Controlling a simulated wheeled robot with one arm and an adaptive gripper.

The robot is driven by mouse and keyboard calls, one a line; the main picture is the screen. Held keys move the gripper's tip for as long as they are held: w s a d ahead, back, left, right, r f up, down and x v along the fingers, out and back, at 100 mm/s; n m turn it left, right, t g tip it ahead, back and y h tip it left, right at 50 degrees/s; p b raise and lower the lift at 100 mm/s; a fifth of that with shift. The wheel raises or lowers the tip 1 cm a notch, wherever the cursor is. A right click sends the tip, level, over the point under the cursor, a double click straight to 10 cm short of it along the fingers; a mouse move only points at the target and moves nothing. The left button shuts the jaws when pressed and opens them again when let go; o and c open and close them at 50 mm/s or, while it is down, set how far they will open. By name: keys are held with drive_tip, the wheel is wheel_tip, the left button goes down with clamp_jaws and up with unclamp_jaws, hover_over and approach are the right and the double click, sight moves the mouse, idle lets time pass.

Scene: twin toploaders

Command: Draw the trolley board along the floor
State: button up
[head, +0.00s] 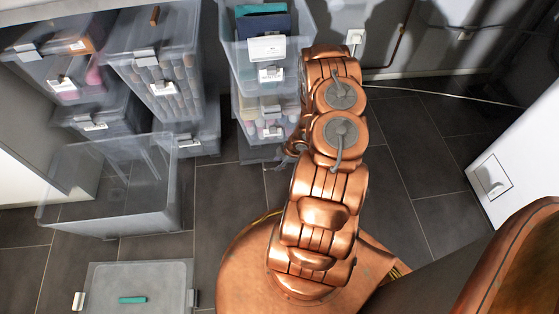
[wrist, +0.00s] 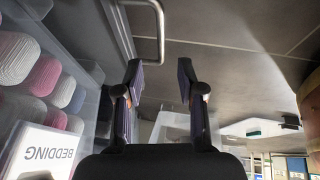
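The trolley board is hard to make out. In the wrist view a grey edge strip (wrist: 117,25), which looks like part of it, runs beside a clear box and carries a metal bar handle (wrist: 160,28). My gripper (wrist: 159,75) is open, its two dark fingers apart with only floor visible between them. The handle lies just beyond the fingertips, slightly left of the gap, and I see no contact. In the head view my arm hides the gripper and the handle. The stack of clear boxes (head: 267,110) stands left of my arm; its underside is mostly hidden.
The clear box labelled BEDDING (wrist: 45,150) holds pink and white rolls, close left of my gripper. More stacked boxes (head: 150,60), an empty clear tub (head: 110,215) and a lid with a teal bar (head: 165,275) are at left. A white cabinet (head: 520,150) stands right. Dark tiled floor (head: 430,150) is open between.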

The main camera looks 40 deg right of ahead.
sight(273, 169)
drive_tip(key=b+x, duration=0.2)
drive_tip(key=x, duration=0.5)
drive_tip(key=shift+a+f, duration=0.15)
drive_tip(key=shift+f, duration=0.05)
clamp_jaws()
idle(1.3)
